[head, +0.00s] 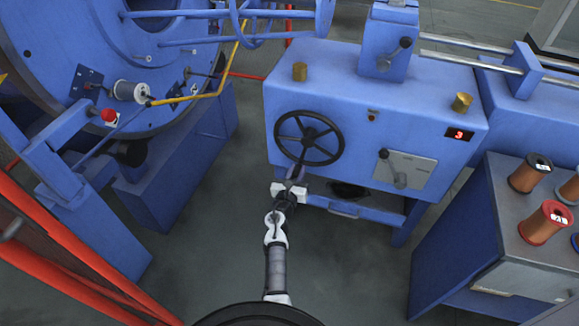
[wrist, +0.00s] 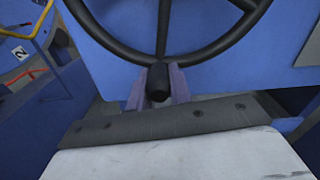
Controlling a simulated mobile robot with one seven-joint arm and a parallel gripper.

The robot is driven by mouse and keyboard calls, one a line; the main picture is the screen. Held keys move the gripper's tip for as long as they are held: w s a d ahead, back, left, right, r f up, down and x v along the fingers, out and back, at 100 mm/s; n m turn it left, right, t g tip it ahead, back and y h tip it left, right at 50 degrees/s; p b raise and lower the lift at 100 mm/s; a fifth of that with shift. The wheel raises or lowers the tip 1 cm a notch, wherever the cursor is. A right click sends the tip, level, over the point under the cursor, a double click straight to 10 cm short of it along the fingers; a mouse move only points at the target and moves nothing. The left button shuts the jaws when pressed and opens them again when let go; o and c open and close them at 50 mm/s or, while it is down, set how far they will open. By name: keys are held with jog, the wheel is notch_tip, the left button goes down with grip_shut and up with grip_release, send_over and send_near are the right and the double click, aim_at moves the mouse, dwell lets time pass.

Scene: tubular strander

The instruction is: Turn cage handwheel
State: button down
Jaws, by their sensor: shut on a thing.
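The cage handwheel (head: 333,152) is a black spoked wheel on the front of the blue machine housing. Its lower rim and spokes also show in the wrist view (wrist: 208,54). My gripper (head: 296,173) reaches up from below to the wheel's lower left rim. In the wrist view my gripper's purple-grey fingers (wrist: 158,85) stand either side of the wheel's black handle knob (wrist: 158,82), which points toward the camera. The gripper is shut on this knob.
A panel with a crank lever (head: 399,178) and a red display reading 3 (head: 459,134) are right of the wheel. A bench with copper spools (head: 545,222) stands at the right. A large blue drum (head: 60,50) and red rails (head: 95,265) are at the left. Grey floor lies between.

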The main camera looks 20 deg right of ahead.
jog(key=shift+s+d+f+n+p, duration=0.1)
jog(key=shift+s+d+n+p, duration=0.1)
jog(key=shift+s+d+n, duration=0.5)
jog(key=shift+s+d+n+p, duration=0.15)
jog(key=shift+d+n, duration=0.35)
jog(key=shift+n, duration=0.4)
jog(key=c, duration=1.3)
grip_release()
jog(key=shift+o, duration=0.2)
jog(key=p+v, duration=0.2)
jog(key=v, duration=1.2)
jog(key=shift+d, duration=0.1)
